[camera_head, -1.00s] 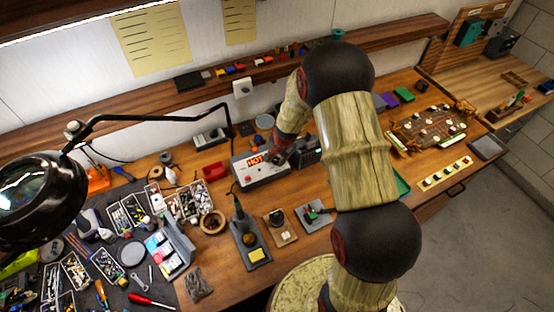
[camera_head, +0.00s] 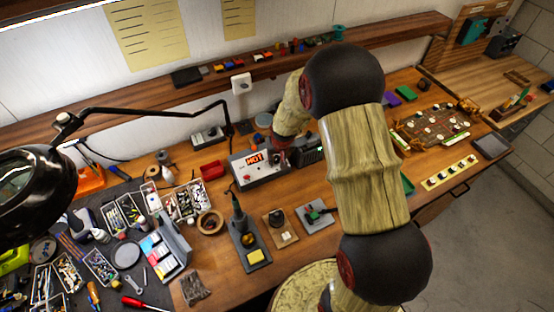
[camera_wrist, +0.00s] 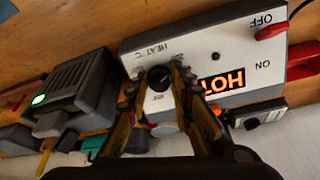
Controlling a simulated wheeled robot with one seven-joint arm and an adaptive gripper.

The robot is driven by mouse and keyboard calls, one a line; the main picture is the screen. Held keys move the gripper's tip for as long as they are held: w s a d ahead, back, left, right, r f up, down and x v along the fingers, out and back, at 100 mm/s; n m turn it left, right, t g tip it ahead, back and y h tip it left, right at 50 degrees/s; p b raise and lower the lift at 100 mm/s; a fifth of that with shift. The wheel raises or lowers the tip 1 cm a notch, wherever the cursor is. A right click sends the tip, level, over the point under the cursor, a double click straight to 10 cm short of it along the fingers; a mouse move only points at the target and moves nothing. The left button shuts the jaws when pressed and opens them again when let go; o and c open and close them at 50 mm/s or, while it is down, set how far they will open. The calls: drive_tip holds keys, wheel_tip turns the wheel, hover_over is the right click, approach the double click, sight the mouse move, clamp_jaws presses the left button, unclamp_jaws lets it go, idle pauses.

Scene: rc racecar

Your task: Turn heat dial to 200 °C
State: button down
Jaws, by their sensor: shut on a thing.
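The heat unit (camera_wrist: 225,50) is a grey box with a white panel marked HEAT °C; it also shows in the head view (camera_head: 250,172). Its round black heat dial (camera_wrist: 159,77) has a light pointer mark. My gripper (camera_wrist: 158,84) is over the panel, with one finger on each side of the dial, shut on it. The fingers cover part of the scale, so I cannot read the setting. An orange HOT sign (camera_wrist: 221,81) is lit beside the dial. A red switch (camera_wrist: 271,31) sits by the OFF and ON marks. In the head view my arm hides the dial.
A dark box with a green light (camera_wrist: 75,92) stands close to the heat unit. In the head view, a soldering iron stand (camera_head: 247,240) and a red tray (camera_head: 212,170) are nearby. A black lamp (camera_head: 35,190) hangs at the left.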

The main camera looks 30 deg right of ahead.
drive_tip(key=shift+n, duration=0.7)
drive_tip(key=c, duration=1.5)
unclamp_jaws()
drive_tip(key=shift+c, duration=0.2)
drive_tip(key=v, duration=1.1)
drive_tip(key=shift+s+r, duration=0.15)
drive_tip(key=shift+r, duration=0.25)
